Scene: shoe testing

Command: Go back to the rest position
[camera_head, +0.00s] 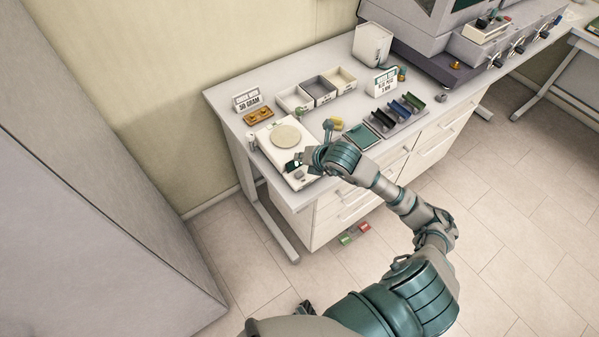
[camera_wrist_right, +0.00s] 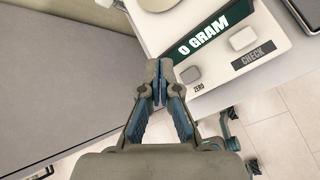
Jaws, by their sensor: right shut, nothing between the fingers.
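My right gripper (camera_head: 308,156) is over the front edge of the white scale (camera_head: 270,148), near its display. In the right wrist view my right gripper (camera_wrist_right: 160,84) is shut and empty, with its fingertips beside the ZERO button (camera_wrist_right: 191,74). I cannot tell whether they touch the scale. The display (camera_wrist_right: 216,34) reads 0 GRAM, and the CHECK button (camera_wrist_right: 243,39) is to its right. The round scale plate (camera_head: 286,136) is bare. My left gripper is not clearly in view.
The white workbench (camera_head: 232,110) holds a 50 GRAM sign (camera_head: 248,102), open bins (camera_head: 319,89) and a rack of coloured pieces (camera_head: 397,114). A large machine (camera_head: 430,45) stands at the back right. A grey cabinet (camera_head: 90,180) is at left, with open floor between.

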